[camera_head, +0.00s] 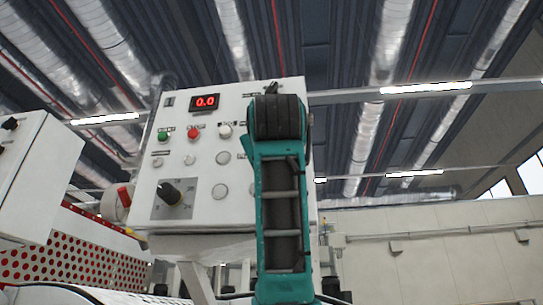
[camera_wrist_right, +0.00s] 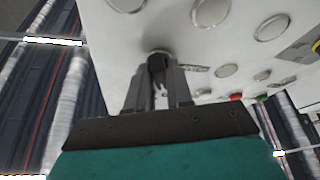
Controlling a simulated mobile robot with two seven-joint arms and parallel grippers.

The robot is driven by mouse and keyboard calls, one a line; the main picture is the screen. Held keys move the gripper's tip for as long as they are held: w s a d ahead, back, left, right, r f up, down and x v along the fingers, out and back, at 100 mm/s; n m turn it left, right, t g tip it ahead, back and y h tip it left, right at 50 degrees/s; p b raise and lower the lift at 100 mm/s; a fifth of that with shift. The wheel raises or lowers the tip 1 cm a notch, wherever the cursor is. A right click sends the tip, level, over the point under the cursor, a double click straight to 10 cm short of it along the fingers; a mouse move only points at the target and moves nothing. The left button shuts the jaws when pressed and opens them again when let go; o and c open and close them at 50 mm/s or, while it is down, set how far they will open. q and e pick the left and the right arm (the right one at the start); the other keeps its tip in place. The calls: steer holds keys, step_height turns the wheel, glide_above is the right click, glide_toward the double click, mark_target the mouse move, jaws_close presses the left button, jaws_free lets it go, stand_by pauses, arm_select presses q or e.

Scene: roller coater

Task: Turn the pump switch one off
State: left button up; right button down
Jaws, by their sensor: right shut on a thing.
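In the right wrist view my right gripper (camera_wrist_right: 158,82) has its two grey fingers on either side of a small black switch knob (camera_wrist_right: 157,61) on the white panel and is shut on it. I take this knob to be the pump switch; its label is too small to read. In the head view the white control panel (camera_head: 205,240) stands ahead, and my teal right arm hides its right part, including the gripped knob. My right gripper's fingers cannot be made out there. My left gripper is in neither view.
The panel carries a red display reading 0.0 (camera_head: 205,102), a green button (camera_head: 163,136), a red button (camera_head: 193,133), several round buttons and a large black rotary knob (camera_head: 170,193). A red emergency button (camera_head: 124,196) is on its left side. A white box (camera_head: 30,185) stands left.

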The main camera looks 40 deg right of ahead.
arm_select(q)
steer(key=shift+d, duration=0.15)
arm_select(e)
steer(key=shift+n+y, duration=0.3)
steer(key=shift+n, duration=0.5)
steer(key=shift+t, duration=0.3)
steer(key=c, duration=1.1)
jaws_free()
arm_select(q)
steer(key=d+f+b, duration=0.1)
steer(key=b, duration=0.2)
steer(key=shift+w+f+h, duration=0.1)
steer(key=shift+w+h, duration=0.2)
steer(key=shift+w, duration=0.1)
arm_select(e)
steer(key=v, duration=1.3)
steer(key=shift+r, duration=0.2)
steer(key=shift+s, duration=0.1)
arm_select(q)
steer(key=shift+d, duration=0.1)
